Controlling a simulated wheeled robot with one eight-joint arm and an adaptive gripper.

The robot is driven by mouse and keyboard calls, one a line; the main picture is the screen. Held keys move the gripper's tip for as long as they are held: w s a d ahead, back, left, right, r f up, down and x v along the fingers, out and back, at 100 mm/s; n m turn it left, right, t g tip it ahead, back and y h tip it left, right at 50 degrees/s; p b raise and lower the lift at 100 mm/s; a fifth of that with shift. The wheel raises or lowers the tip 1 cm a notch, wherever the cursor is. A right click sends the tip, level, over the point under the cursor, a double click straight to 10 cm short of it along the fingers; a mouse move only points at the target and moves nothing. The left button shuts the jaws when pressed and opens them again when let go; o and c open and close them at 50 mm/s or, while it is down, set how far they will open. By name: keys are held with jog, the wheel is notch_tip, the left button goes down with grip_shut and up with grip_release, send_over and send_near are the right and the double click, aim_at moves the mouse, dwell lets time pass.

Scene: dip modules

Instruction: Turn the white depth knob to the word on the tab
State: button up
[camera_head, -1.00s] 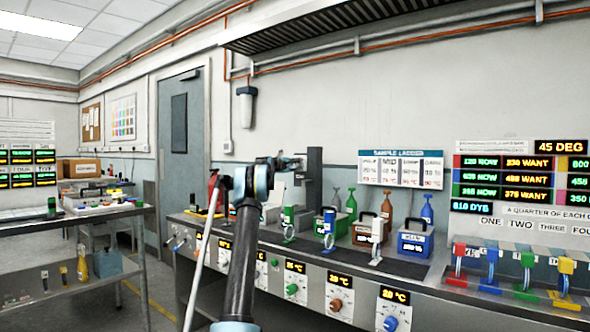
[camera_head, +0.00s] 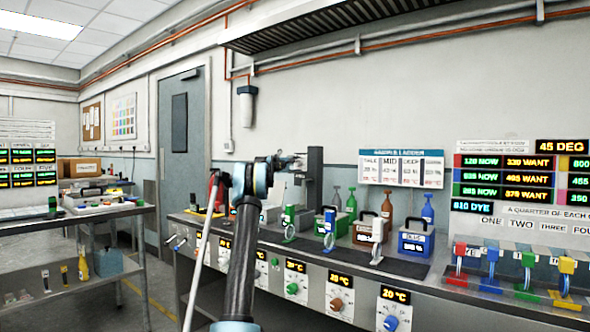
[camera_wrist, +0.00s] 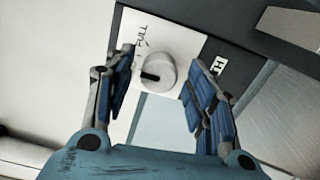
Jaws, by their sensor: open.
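In the wrist view, the round white knob (camera_wrist: 158,73) with a black pointer mark sits on a white plate (camera_wrist: 153,32). The pointer lies toward the lower left of the knob. The word FULL is printed on the plate above the knob; other marks are too small to read. My gripper (camera_wrist: 162,58) is open, one blue-padded finger on each side of the knob, with gaps showing and nothing clasped. In the head view my gripper (camera_head: 288,163) is beside a dark upright stand, and the knob cannot be made out. I cannot make out the word on a tab.
A small white tag (camera_wrist: 217,66) is right of the plate in the wrist view. In the head view, the bench (camera_head: 420,268) carries bottles, coloured clamps and a blue case (camera_head: 414,242). Other knobs line its front, including a blue one (camera_head: 391,323).

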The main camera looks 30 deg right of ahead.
jog(key=v, duration=1.1)
jog(key=shift+a+f, duration=0.1)
jog(key=shift+a, duration=0.1)
jog(key=s+a+f+m+g+y, duration=0.1)
jog(key=s+a+f+m+y, duration=0.3)
jog(key=s+a, duration=0.95)
jog(key=s+a+f+m+g+y, duration=0.1)
jog(key=s+a+f+y, duration=0.35)
jog(key=s+a, duration=0.9)
jog(key=s+a+f+g+y, duration=0.1)
jog(key=s+a+f+y, duration=0.3)
jog(key=s+a+f, duration=1.1)
jog(key=s+a+f+g+y, duration=0.1)
jog(key=s+a+f+y, duration=0.3)
jog(key=s+a+f, duration=1.1)
jog(key=s+f, duration=0.4)
jog(key=s, duration=0.3)
jog(key=shift+g, duration=0.4)
